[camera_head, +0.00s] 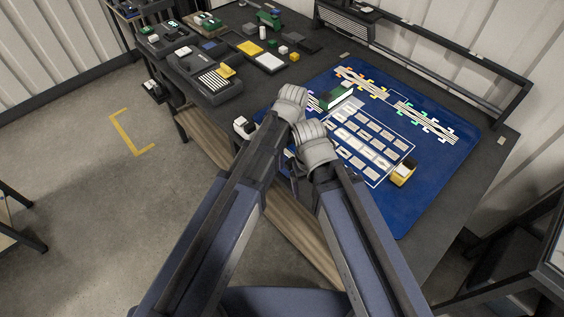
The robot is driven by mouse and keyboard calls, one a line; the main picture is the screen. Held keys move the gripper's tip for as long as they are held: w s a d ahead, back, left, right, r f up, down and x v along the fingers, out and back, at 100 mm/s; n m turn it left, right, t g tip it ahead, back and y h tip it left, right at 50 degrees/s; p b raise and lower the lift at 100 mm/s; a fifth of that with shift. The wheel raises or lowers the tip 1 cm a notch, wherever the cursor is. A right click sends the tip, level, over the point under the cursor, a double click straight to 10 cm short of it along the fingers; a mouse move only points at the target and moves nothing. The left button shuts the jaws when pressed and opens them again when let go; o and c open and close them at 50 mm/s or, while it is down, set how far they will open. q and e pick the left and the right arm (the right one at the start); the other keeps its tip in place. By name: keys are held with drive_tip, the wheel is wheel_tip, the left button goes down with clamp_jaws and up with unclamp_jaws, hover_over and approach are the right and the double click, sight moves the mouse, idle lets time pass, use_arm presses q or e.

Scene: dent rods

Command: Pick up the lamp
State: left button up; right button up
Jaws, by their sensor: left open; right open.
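I cannot tell for sure which thing is the lamp. A green and white block-like thing (336,97) lies on the blue mat (430,205) just right of my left gripper. A yellow and black thing with a pale top (403,172) stands near the mat's right front. My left gripper (291,100) is open over the mat's left edge. My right gripper (315,145) is open, lower in the picture and close beside the left one. My wrists hide the fingertips, and I see nothing held.
The mat carries printed strips and a white grid of pale pieces (365,141). Trays and small parts (208,77) crowd the dark table's left end. A small white thing (243,127) sits by its front edge. A rail (430,38) runs along the back.

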sight(288, 157)
use_arm(q)
drive_tip(key=shift+w+a+f+b, duration=0.1)
drive_tip(key=shift+f+b, duration=1.85)
drive_tip(key=shift+f, duration=0.05)
drive_tip(key=shift+w+a+f+b, duration=0.1)
drive_tip(key=shift+f+b, duration=1.85)
drive_tip(key=shift+r, duration=0.1)
clamp_jaws()
